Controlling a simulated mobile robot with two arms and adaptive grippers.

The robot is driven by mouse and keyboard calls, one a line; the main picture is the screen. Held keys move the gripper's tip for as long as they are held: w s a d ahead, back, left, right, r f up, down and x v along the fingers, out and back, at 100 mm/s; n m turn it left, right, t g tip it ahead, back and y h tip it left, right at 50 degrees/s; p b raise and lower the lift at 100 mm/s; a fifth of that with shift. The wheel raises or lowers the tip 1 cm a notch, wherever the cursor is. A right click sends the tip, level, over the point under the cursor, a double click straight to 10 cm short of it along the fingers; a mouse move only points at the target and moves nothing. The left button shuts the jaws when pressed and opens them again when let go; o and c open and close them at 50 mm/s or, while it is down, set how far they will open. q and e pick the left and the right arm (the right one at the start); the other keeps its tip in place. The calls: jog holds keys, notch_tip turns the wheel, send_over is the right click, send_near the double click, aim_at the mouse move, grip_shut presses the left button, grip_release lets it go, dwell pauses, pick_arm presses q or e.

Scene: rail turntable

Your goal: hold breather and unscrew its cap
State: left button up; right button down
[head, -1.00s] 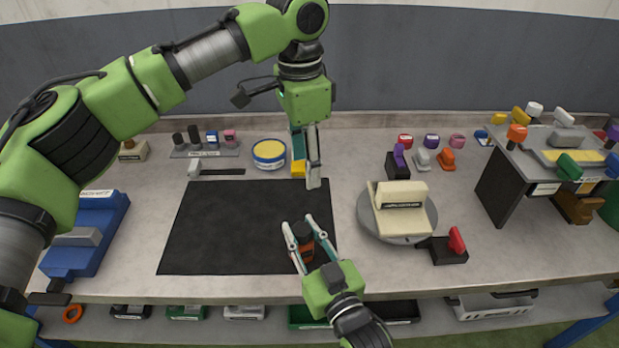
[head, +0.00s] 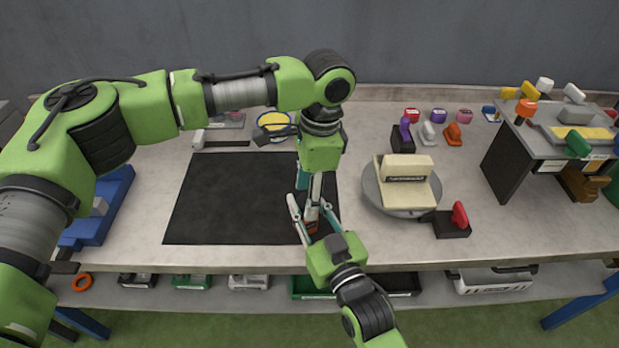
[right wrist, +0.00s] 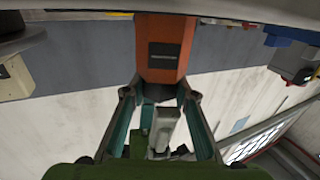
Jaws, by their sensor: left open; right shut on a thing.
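The breather, an orange body with a dark label, shows large in the right wrist view (right wrist: 163,35), with its dark cap (right wrist: 160,92) on. In the head view only a bit of orange (head: 311,227) shows. My right gripper (head: 311,212) is shut on the breather's body; its fingers flank it in the right wrist view (right wrist: 160,98). My left gripper (head: 310,203) points straight down over the breather, fingers open, at the cap. In the head view its fingers hide the cap; whether they touch it I cannot tell.
A black mat (head: 230,200) lies just left of the grippers. A grey turntable (head: 371,190) with a cream block (head: 405,180) stands to the right, beside a black holder with a red part (head: 458,220). A blue box (head: 105,215) is at the left.

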pick_arm(q)
jog(key=shift+f, duration=0.4)
jog(key=c, duration=1.2)
jog(key=n, duration=0.3)
grip_shut()
jog(key=shift+w+a+n+g, duration=0.15)
jog(key=shift+n+g, duration=0.25)
jog(key=shift+n, duration=1.2)
